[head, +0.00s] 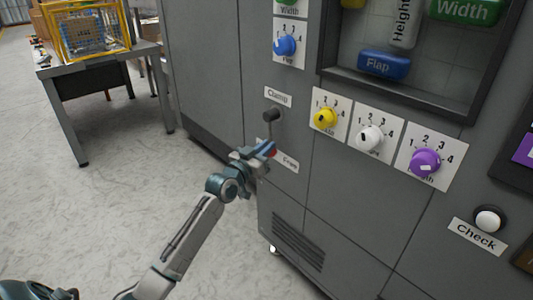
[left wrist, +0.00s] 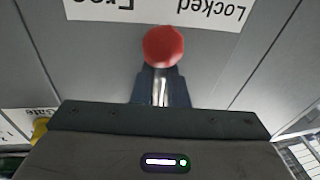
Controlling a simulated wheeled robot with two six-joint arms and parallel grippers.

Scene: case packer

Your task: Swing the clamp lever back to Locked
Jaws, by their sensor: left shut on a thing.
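The clamp lever hangs down from its dark pivot (head: 271,115) on the grey cabinet front, under the "Clamp" sign (head: 278,97). Its red knob (left wrist: 163,47) shows in the left wrist view, just beyond my fingertips. My left gripper (head: 265,150) is shut on the lever's metal shaft (left wrist: 160,91), behind the knob. A white label (left wrist: 150,12), upside down in the wrist view, reads "Free" and "Locked"; the knob lies between the two words. In the head view "Free" (head: 289,161) is readable and "Locked" is hidden behind my gripper.
Yellow (head: 325,118), white (head: 369,138) and purple (head: 426,163) dials sit right of the lever, a blue dial (head: 285,44) above. A Check button (head: 488,219) is at far right. A table (head: 98,62) with a yellow crate (head: 85,32) stands at left; the floor between is clear.

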